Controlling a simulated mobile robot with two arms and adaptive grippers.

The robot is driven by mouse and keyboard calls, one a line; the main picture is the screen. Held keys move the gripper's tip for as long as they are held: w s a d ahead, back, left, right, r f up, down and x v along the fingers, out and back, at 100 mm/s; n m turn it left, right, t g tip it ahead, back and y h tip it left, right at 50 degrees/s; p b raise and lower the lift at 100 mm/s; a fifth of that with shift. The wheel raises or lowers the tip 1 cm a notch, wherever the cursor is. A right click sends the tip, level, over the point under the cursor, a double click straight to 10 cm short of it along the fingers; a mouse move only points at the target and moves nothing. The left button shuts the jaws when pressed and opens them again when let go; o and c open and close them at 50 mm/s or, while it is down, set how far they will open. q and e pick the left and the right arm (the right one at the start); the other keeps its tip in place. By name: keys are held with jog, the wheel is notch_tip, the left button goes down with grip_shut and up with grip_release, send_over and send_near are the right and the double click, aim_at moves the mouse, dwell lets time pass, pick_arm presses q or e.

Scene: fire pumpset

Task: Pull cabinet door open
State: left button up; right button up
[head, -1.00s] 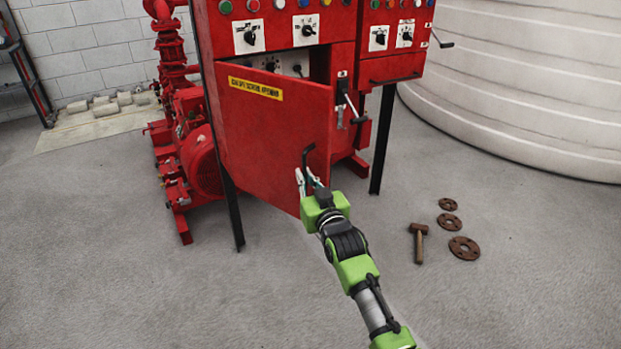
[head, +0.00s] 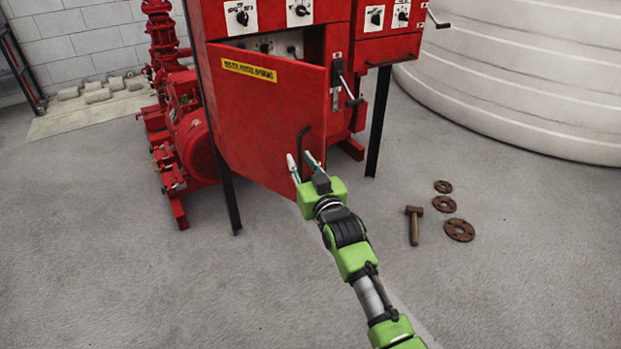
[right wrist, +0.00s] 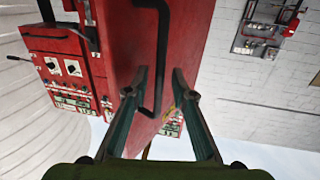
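The red cabinet door (head: 265,118), with a yellow label near its top, stands partly open. A gap above its top edge shows a panel with knobs. Its dark bar handle (head: 301,143) is near the door's lower right. My right gripper (head: 301,160) is at the handle with its fingers spread apart, one to each side of it. In the right wrist view the door (right wrist: 195,30) looks upside down. The handle (right wrist: 162,55) there runs between the two open fingers, with gaps on both sides. My left gripper is not in view.
Red pump machinery (head: 185,130) stands left of the cabinet. A large white tank (head: 530,80) is at the right. A hammer (head: 413,224) and several rusty flanges, one of them here (head: 459,230), lie on the floor at right. The floor in front is clear.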

jog(key=v, duration=1)
jog(key=shift+s, duration=0.3)
